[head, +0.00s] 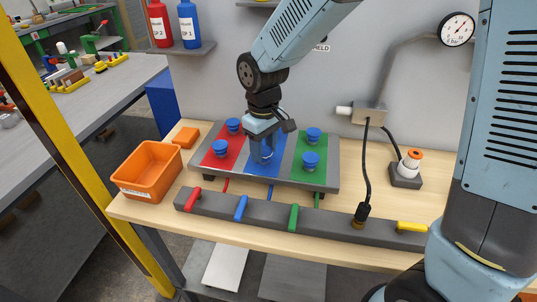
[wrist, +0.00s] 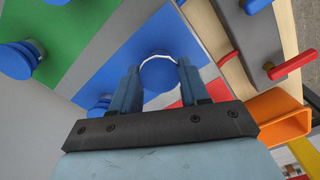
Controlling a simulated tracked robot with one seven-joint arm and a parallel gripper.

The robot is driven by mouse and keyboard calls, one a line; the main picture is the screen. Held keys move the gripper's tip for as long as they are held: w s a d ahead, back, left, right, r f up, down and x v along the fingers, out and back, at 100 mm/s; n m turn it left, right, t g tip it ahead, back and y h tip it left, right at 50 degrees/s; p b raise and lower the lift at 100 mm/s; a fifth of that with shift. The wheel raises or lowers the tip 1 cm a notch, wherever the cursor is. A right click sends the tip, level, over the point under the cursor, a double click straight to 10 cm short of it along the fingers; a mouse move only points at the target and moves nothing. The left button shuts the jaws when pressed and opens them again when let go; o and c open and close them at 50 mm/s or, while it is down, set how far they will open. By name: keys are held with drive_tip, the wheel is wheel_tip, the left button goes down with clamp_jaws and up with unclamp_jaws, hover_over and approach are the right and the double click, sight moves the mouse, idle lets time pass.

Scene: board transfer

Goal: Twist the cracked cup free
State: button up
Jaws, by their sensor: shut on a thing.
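My gripper (head: 264,156) points down over the blue panel (head: 262,169) at the middle of the plate. In the wrist view my gripper's two fingers stand on either side of a round blue cup (wrist: 158,76) with a white line along its edge. The gripper is shut on this cup, which is low at the blue panel. In the head view the fingers mostly hide this cup. Other blue cups stand on the red panel (head: 221,148) and on the green panel (head: 311,160). Another blue cup shows in the wrist view (wrist: 98,108).
An orange bin (head: 147,172) stands left of the plate, with a small orange block (head: 186,137) behind it. A grey rail (head: 270,217) with coloured levers runs along the front. A grey stand with a white and orange piece (head: 410,162) is at right. Bench between them is clear.

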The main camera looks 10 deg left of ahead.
drive_tip(key=n, duration=0.4)
drive_tip(key=shift+n, duration=0.3)
drive_tip(key=shift+n, duration=0.5)
drive_tip(key=n, duration=0.3)
drive_tip(key=n, duration=0.2)
drive_tip(key=shift+n, duration=0.4)
drive_tip(key=o, duration=1.1)
drive_tip(key=shift+c, duration=0.2)
drive_tip(key=shift+r, duration=0.15)
